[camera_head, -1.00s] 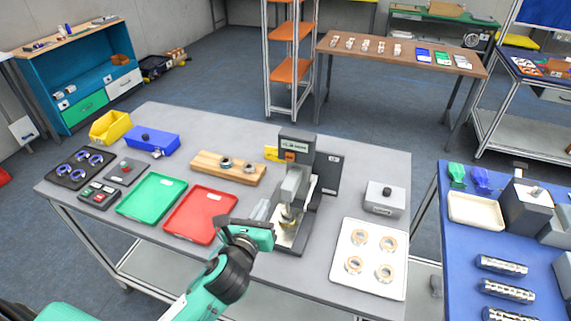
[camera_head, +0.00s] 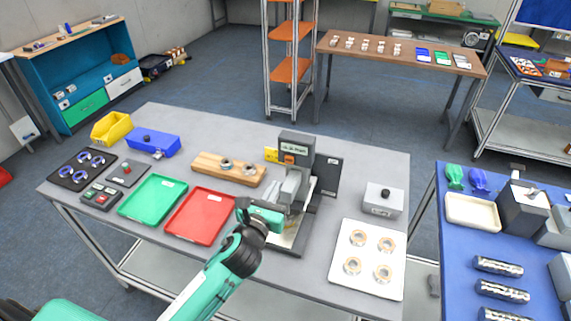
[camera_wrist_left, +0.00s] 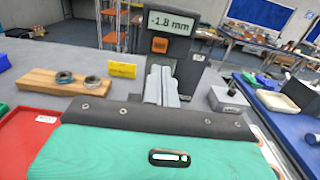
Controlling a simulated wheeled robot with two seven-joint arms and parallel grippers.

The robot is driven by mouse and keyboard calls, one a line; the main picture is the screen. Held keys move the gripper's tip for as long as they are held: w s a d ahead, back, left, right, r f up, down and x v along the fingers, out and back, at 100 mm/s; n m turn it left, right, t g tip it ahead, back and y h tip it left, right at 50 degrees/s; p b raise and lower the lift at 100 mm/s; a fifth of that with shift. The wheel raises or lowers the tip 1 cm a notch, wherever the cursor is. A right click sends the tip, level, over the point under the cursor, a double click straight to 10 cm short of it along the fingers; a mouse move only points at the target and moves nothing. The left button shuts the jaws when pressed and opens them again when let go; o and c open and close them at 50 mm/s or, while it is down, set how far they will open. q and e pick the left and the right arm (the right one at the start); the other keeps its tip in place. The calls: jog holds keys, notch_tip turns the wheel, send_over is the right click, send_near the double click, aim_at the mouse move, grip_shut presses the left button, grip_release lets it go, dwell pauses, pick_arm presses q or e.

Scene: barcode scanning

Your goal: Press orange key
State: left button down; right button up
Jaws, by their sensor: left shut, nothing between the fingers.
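The orange key (camera_head: 289,158) is on the front of the dark measuring device (camera_head: 297,143), under its display. In the left wrist view the orange key (camera_wrist_left: 160,45) shows clearly, and the display (camera_wrist_left: 172,22) reads -1.8 mm. My left gripper (camera_head: 291,181) is in front of the device, below the key. In the left wrist view its grey fingers (camera_wrist_left: 160,72) are together and empty, pointing toward the device just below the key. A gap to the key seems to remain, but its depth is hard to tell. My right gripper is not in view.
A red tray (camera_head: 184,222) and green tray (camera_head: 152,199) lie left of the device. A wooden block with rings (camera_head: 208,166) stands behind them. A yellow tag (camera_wrist_left: 122,70) is beside the device. A white tray with rings (camera_head: 366,285) and a grey box (camera_head: 384,200) are to the right.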

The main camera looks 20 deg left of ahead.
aim_at(289, 158)
pick_arm(q)
jog(key=w+p, duration=0.1)
jog(key=w, duration=0.2)
jog(key=w+p, duration=0.1)
jog(key=w, duration=0.3)
jog(key=shift+w+d+r, duration=0.15)
jog(key=shift+w, duration=0.1)
jog(key=shift+w+p, duration=0.45)
jog(key=shift+w, duration=0.3)
jog(key=shift+w, duration=0.5)
jog(key=shift+w+r, duration=0.1)
jog(key=shift+w, duration=0.05)
jog(key=shift+r, duration=0.1)
